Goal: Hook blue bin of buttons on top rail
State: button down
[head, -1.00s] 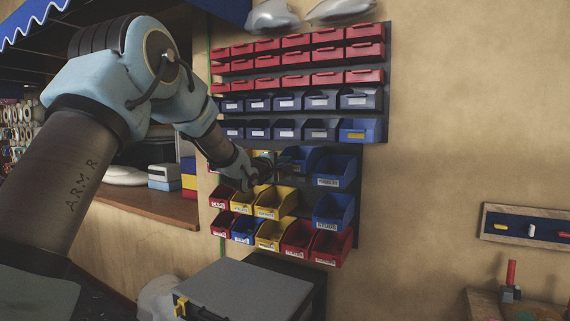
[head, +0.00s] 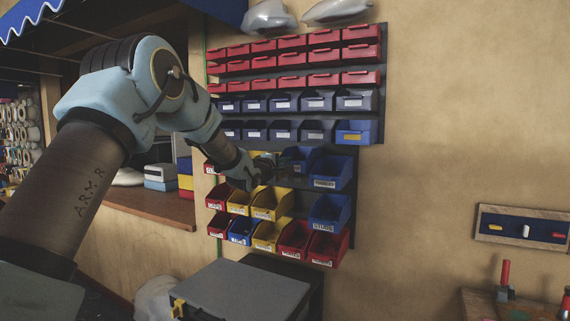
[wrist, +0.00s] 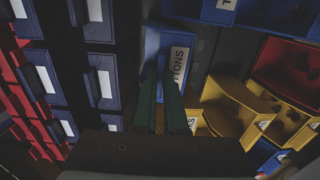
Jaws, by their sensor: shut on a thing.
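The blue bin of buttons (wrist: 155,45) is in the wrist view, its white label partly readable as "TTONS". My gripper (wrist: 161,88) is shut on it, with green fingers against its label side. In the head view my gripper (head: 272,163) is at the upper row of the lower rack, and the blue bin (head: 297,156) shows just right of it, left of another labelled blue bin (head: 331,172). My gripper hides part of that row. The top rail is mostly hidden behind bins, and I cannot tell whether the held bin is hooked on it.
Yellow bins (head: 270,204) and red bins (head: 328,247) hang below my gripper. Dark blue bins (head: 317,130) hang close above it. A grey case (head: 240,291) stands below the rack.

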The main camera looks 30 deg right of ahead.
jog(key=shift+f, duration=0.15)
dwell(0.4)
jog(key=shift+f+b, duration=1)
jog(key=shift+f, duration=0.2)
jog(key=c, duration=0.9)
grip_release()
jog(key=shift+f, duration=0.1)
